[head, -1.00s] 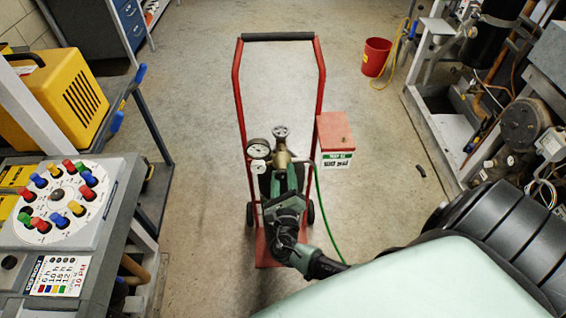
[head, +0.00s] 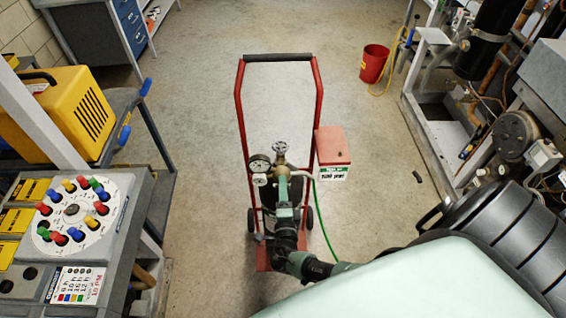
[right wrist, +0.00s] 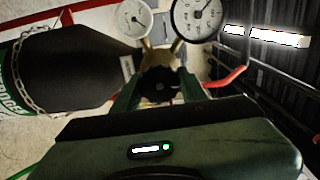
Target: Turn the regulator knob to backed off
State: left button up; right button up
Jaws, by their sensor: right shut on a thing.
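The regulator (head: 283,168) is a brass body with two round dial gauges (head: 260,163), on top of a gas cylinder carried by a red hand truck (head: 241,110). Its dark round knob (right wrist: 159,86) shows in the right wrist view between the two green fingers of my right gripper (right wrist: 158,92), facing the camera. My right gripper (head: 283,180) is shut on the knob, coming from the front in the head view, where it hides the knob. The gauges (right wrist: 197,15) stand just beyond the fingers in the right wrist view. My left gripper is not in view.
A red box (head: 332,144) hangs at the truck's right side, with a green hose (head: 320,225) below. A grey bench with a coloured-peg dial (head: 72,208) stands left. Compressor machinery (head: 515,135) stands right. A red bucket (head: 375,63) is behind on open floor.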

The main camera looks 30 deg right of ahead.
jog(key=shift+n+p, duration=0.4)
jog(key=shift+n, duration=0.5)
jog(key=o, duration=1.4)
jog(key=v, duration=0.8)
jog(key=shift+b, duration=0.3)
jog(key=shift+d+f, duration=0.1)
jog(key=shift+d, duration=0.05)
